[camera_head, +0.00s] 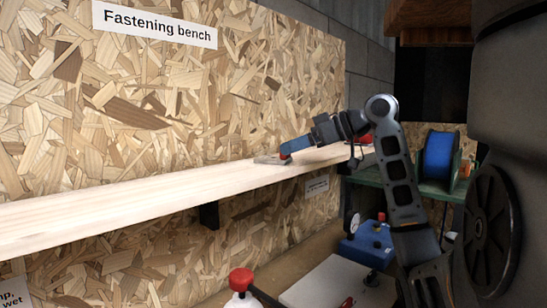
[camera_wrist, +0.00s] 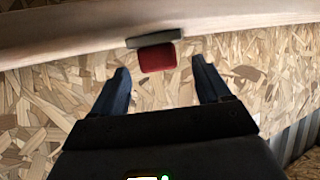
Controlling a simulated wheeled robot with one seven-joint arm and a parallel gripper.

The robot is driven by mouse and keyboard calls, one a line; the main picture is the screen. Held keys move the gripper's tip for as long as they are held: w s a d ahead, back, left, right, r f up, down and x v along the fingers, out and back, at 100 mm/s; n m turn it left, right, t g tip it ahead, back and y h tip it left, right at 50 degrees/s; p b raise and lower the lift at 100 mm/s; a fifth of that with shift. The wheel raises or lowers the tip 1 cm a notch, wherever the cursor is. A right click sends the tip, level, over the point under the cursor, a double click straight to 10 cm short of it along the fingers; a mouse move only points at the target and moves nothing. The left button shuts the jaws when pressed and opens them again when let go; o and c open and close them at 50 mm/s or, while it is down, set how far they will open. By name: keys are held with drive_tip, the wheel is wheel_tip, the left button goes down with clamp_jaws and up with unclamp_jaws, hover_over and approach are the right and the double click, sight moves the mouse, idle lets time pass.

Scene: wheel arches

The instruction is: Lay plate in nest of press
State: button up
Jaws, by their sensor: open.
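My gripper (camera_head: 293,147) reaches left over the pale wooden bench top (camera_head: 130,201). In the wrist view its two dark blue fingers (camera_wrist: 161,68) are spread apart. A small red block (camera_wrist: 157,58) shows between and just beyond the fingertips, against a flat grey piece (camera_wrist: 153,40) at the bench's edge. In the head view a flat grey piece (camera_head: 267,160) lies on the bench top by my fingertips, with a bit of red (camera_head: 284,156) beside them. I cannot tell whether these are the plate or part of the press, nor whether the fingers touch them. No nest is clearly visible.
A chipboard wall (camera_head: 150,110) with a "Fastening bench" sign (camera_head: 155,23) stands behind the bench top. A green table (camera_head: 430,188) with a blue spool (camera_head: 438,155) is at right. Below are a blue device (camera_head: 368,243), a pale panel (camera_head: 335,285) and a red-capped bottle (camera_head: 241,285).

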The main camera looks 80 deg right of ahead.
drive_tip(key=p+x, duration=0.1)
drive_tip(key=x, duration=0.3)
drive_tip(key=shift+c, duration=0.2)
drive_tip(key=shift+r, duration=0.1)
drive_tip(key=c, duration=1)
drive_tip(key=shift+o, duration=0.2)
drive_tip(key=shift+r, duration=0.15)
drive_tip(key=shift+r, duration=0.3)
drive_tip(key=r, duration=0.1)
drive_tip(key=r+b, duration=0.1)
drive_tip(key=r, duration=0.1)
drive_tip(key=shift+s+d+r, duration=0.3)
drive_tip(key=shift+s, duration=0.1)
drive_tip(key=s+d+r+b, duration=0.2)
drive_tip(key=s+d+r, duration=0.2)
drive_tip(key=s, duration=0.5)
wheel_tip(320, 180, up, 3)
drive_tip(key=shift+s+d+f, duration=0.25)
drive_tip(key=shift+s+d, duration=0.1)
